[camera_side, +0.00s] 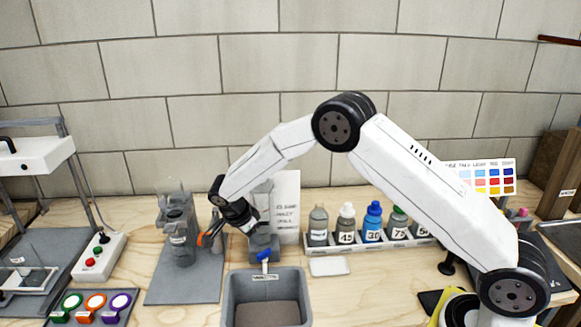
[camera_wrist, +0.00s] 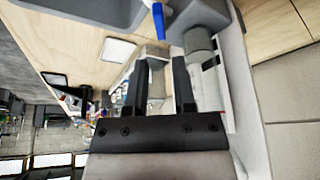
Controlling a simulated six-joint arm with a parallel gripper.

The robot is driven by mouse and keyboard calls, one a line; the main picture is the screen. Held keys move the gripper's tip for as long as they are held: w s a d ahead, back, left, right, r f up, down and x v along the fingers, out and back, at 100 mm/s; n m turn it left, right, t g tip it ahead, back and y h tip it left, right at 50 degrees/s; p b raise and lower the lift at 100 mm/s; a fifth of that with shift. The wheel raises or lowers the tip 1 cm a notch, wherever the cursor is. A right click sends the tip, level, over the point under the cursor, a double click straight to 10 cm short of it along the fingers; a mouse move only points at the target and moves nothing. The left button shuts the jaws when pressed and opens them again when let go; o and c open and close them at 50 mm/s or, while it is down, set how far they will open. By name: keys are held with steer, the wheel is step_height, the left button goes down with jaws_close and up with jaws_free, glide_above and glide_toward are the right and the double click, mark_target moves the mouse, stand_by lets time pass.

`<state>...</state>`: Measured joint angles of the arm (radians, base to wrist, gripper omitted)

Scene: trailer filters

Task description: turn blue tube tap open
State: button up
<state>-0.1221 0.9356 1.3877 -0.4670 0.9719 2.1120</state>
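The blue tube tap (camera_side: 264,256) sits at the front of a grey stand (camera_side: 263,240), just above the back rim of the grey basin (camera_side: 232,296). In the wrist view the blue tap (camera_wrist: 158,20) shows at the top, beyond my fingertips. My gripper (camera_side: 248,226) is behind and to the left of the tap, above it and apart from it. In the wrist view my gripper (camera_wrist: 160,60) has its two dark fingers apart, with a gap and nothing clearly held between them. The side view does not show the fingertips clearly.
A clear cylinder (camera_side: 180,238) with an orange part stands left of my gripper. A bottle rack (camera_side: 345,246) with several bottles is to the right. A small white tray (camera_side: 330,266) lies right of the basin. A written card (camera_side: 287,205) stands behind.

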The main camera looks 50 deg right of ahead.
mark_target(264, 252)
steer(key=shift+f, duration=0.1)
steer(key=shift+x, duration=3.8)
jaws_close()
